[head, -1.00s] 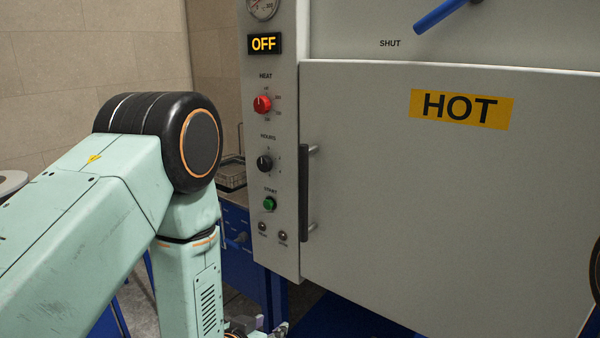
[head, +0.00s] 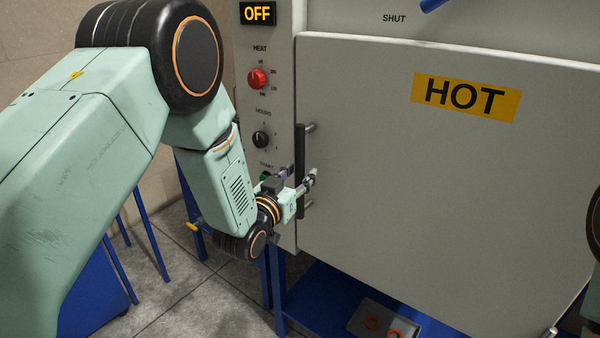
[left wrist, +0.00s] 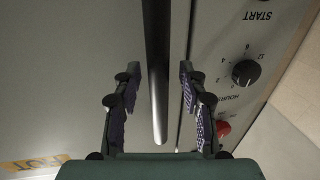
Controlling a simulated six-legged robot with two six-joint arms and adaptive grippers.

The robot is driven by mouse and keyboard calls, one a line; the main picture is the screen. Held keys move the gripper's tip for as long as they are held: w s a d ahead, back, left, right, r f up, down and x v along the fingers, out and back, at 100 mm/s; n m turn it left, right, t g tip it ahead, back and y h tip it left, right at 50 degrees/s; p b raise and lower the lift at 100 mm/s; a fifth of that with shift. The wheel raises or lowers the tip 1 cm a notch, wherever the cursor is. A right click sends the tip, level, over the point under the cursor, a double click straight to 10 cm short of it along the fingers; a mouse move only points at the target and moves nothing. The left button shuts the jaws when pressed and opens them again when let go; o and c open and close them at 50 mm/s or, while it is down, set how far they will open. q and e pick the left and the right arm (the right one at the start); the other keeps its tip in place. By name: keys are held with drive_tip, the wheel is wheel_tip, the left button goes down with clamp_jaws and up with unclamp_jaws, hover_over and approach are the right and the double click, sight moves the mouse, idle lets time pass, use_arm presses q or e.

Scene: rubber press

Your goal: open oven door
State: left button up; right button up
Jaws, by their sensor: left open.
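The oven door (head: 430,170) is a large grey panel with a yellow HOT label, and it looks closed. Its dark vertical bar handle (head: 299,150) stands at the door's left edge. My left gripper (head: 298,180) is at the lower part of the handle, its fingers on either side of the bar. In the left wrist view the handle (left wrist: 157,60) runs between the two open fingers (left wrist: 155,92), with a gap on both sides.
The control panel left of the handle has an OFF display (head: 257,13), a red heat knob (head: 257,79) and a black hours knob (head: 261,139). A tray (head: 385,322) with red rings sits low under the oven. Blue stand legs are below left.

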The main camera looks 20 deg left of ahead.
use_arm(q)
drive_tip(key=shift+w+d+r, duration=0.15)
drive_tip(key=shift+w+d, duration=0.15)
drive_tip(key=shift+w, duration=0.05)
drive_tip(key=shift+a, duration=0.15)
drive_tip(key=shift+a, duration=0.1)
drive_tip(key=shift+w, duration=0.15)
drive_tip(key=shift+c, duration=0.7)
drive_tip(key=c, duration=0.4)
clamp_jaws()
